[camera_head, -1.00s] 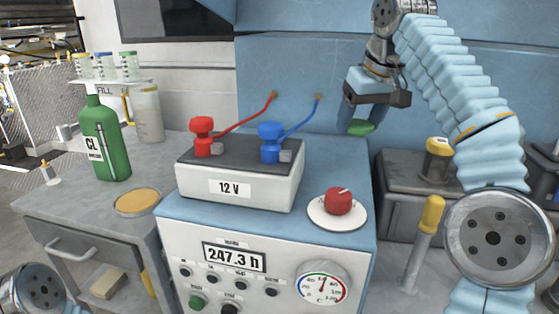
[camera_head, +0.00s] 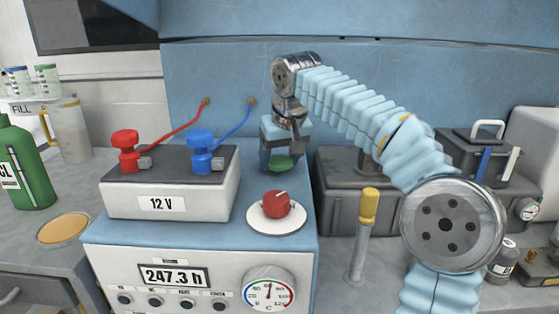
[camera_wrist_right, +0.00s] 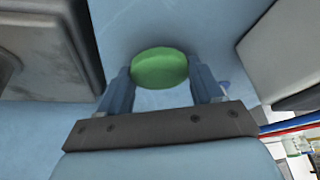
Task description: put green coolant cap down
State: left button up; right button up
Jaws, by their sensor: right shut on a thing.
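The green coolant cap (camera_head: 280,164) is a flat green disc held between the fingers of my right gripper (camera_head: 281,155). It is at the back of the blue cabinet top (camera_head: 225,235), behind the red knob. In the right wrist view the cap (camera_wrist_right: 160,68) shows between the two blue fingers, which are shut on it, with a light blue surface beyond. I cannot tell whether the cap touches that surface. My left gripper is not in view.
The red knob (camera_head: 276,204) sits on a white disc in front of the cap. The 12 V battery (camera_head: 170,195) with red and blue clamps stands to the left. A grey block (camera_head: 335,205) and a yellow-handled stick (camera_head: 369,206) are to the right.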

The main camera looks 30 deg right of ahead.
jog(key=shift+f, duration=0.25)
jog(key=o, duration=1.1)
jog(key=shift+r, duration=0.25)
jog(key=p+v, duration=0.1)
jog(key=v, duration=1)
jog(key=shift+s+a+r, duration=0.1)
jog(key=shift+s+r, duration=0.15)
jog(key=shift+r, duration=0.05)
